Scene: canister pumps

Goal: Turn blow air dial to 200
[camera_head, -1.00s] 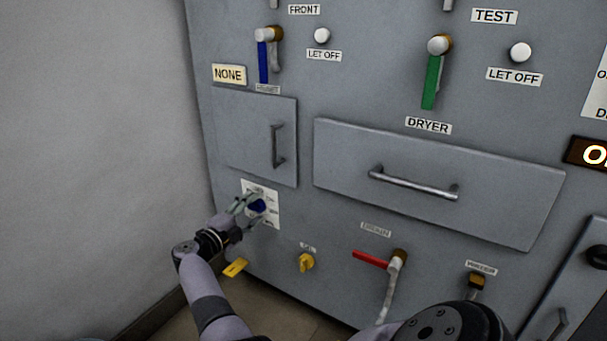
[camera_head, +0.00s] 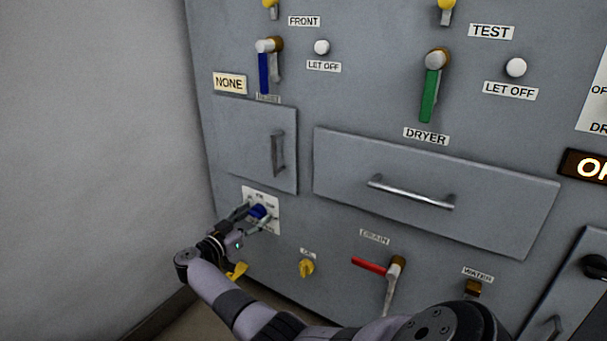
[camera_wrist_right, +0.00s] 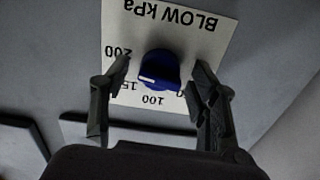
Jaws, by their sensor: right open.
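The blue blow air dial (camera_head: 257,211) sits on a white plate (camera_head: 247,191) low on the left of the grey panel. In the right wrist view the dial (camera_wrist_right: 160,68) is on its plate (camera_wrist_right: 165,27), which reads "BLOW kPa" upside down. Its white mark points to the lower left, near the partly hidden 150, with 200 further up on the left. My right gripper (camera_wrist_right: 160,74) is open, with one finger on each side of the dial. The fingers look apart from the dial, though contact is hard to judge. My left gripper is not in view.
A yellow knob (camera_head: 306,268) and a red drain lever (camera_head: 369,265) are right of the dial. A small door with a handle (camera_head: 278,153) is above it, and a wide drawer (camera_head: 480,190) is to the right. A bare wall (camera_head: 90,150) stands at left.

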